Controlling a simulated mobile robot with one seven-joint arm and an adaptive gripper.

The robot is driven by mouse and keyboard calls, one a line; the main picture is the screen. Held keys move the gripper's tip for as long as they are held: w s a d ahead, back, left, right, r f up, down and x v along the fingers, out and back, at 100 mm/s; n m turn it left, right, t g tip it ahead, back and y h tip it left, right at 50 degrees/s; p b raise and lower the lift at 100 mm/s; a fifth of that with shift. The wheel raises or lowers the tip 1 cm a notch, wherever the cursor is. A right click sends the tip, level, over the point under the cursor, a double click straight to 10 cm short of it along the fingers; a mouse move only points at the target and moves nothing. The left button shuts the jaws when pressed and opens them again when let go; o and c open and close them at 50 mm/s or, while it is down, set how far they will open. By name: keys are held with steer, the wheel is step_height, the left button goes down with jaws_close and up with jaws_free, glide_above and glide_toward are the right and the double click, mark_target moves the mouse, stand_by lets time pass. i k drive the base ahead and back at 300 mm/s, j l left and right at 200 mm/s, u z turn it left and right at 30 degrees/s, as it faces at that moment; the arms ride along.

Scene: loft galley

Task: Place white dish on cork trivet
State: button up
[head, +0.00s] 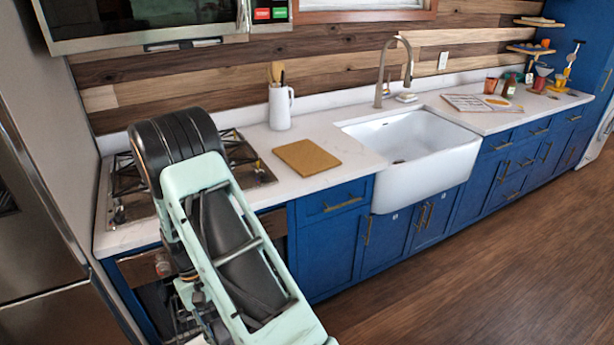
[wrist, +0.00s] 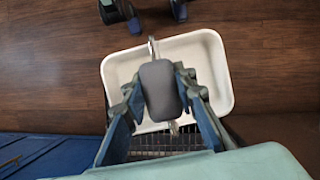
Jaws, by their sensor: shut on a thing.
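The white dish (wrist: 218,85) is a rectangular pan with raised walls, seen from above in the wrist view. My gripper (wrist: 160,92) reaches over it and is shut on it, with a finger on each side of a dark grey block. The block hides the dish's middle and the exact contact. The cork trivet (head: 306,157) is a flat tan square on the white counter, between the stove and the sink, with nothing on it. In the head view my arm hides my gripper and most or all of the dish.
A dark wire rack (wrist: 160,145) shows below the dish. The gas stove (head: 250,165) is left of the trivet. A white jug with utensils (head: 281,107) stands behind it, and the white sink (head: 425,165) is to its right. Blue cabinets (head: 330,245) line the front.

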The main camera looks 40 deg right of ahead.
mark_target(310, 159)
steer(key=l+u, duration=0.1)
steer(key=l, duration=0.4)
steer(key=l+u, duration=0.1)
steer(key=l, duration=0.4)
steer(key=l+u, duration=0.1)
steer(key=l, duration=0.4)
steer(key=k+l+u, duration=0.1)
steer(key=l, duration=0.9)
steer(key=k+l+u, duration=0.15)
steer(key=l, duration=0.35)
steer(key=k+l+u, duration=0.1)
steer(key=l, duration=0.4)
steer(key=k+l+u, duration=0.1)
steer(key=l, duration=0.35)
